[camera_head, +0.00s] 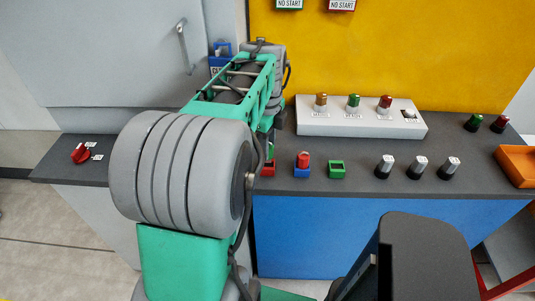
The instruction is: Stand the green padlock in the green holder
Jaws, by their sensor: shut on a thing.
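The green holder (336,170) is a small open block near the front edge of the dark worktop, and it looks empty. My gripper is hidden behind my green and grey arm, so its hold cannot be seen. I cannot make out the green padlock for certain; a small green patch shows beside my arm above the red holder (268,169), but it may be part of my arm.
A blue holder (302,173) with a red piece (303,159) in it stands left of the green holder. Several silver-topped black knobs (420,166) stand to the right. Behind is a white panel (345,128) with coloured lamps. An orange tray (516,164) sits far right.

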